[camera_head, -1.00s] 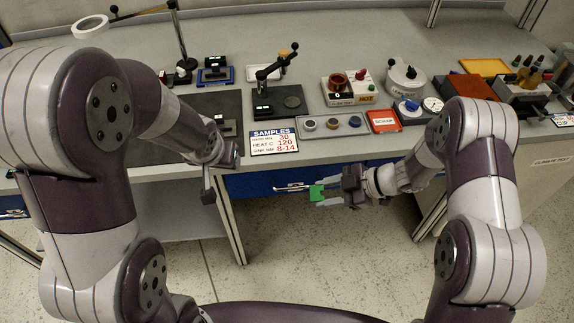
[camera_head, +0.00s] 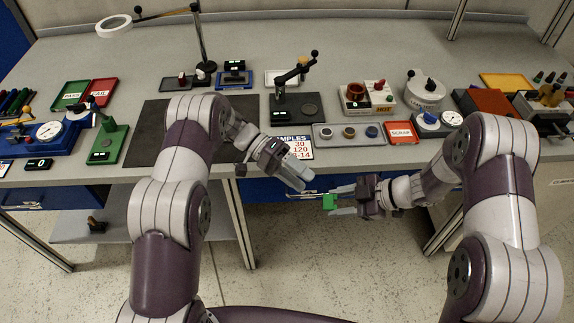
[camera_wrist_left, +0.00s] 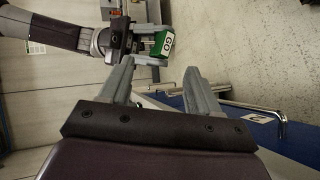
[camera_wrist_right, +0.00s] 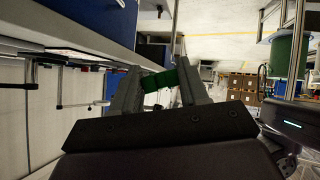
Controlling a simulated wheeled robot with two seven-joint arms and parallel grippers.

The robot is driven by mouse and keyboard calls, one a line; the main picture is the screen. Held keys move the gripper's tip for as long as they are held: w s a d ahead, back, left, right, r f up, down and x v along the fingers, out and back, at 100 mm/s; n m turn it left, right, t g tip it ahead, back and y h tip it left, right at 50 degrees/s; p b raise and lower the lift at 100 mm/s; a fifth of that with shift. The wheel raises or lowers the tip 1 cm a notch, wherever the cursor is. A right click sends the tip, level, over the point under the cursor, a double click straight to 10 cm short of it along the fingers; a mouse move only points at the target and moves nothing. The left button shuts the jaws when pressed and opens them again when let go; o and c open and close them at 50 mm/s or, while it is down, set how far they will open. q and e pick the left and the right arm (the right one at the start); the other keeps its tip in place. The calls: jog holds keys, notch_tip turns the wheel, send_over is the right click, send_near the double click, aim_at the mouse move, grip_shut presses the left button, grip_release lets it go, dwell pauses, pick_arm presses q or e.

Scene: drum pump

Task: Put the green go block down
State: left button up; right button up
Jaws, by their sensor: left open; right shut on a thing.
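The green go block (camera_head: 330,202) is held in the fingers of my right gripper (camera_head: 344,205), in front of the bench's front edge and below its top. In the left wrist view the block (camera_wrist_left: 164,44) shows its white GO label. In the right wrist view the block (camera_wrist_right: 160,80) sits between the fingertips, dark in shadow. My left gripper (camera_head: 304,180) is at the bench's front edge, up and to the left of the block, apart from it. In the left wrist view its fingers (camera_wrist_left: 160,82) are spread with nothing between them.
The samples sign (camera_head: 300,147) is partly covered by my left arm. A grey tray with several round samples (camera_head: 349,133) and a red scrap tray (camera_head: 401,132) lie near the front edge. A dark mat (camera_head: 150,140) is bare at left. A drawer handle (camera_head: 300,196) is below.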

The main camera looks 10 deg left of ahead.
aim_at(325, 195)
pick_arm(q)
jog(key=x, duration=0.7)
jog(key=shift+s+d, duration=0.1)
jog(key=shift+d, duration=0.35)
jog(key=c, duration=1.1)
grip_shut()
pick_arm(e)
jog(key=o, duration=1.2)
jog(key=shift+o, duration=0.2)
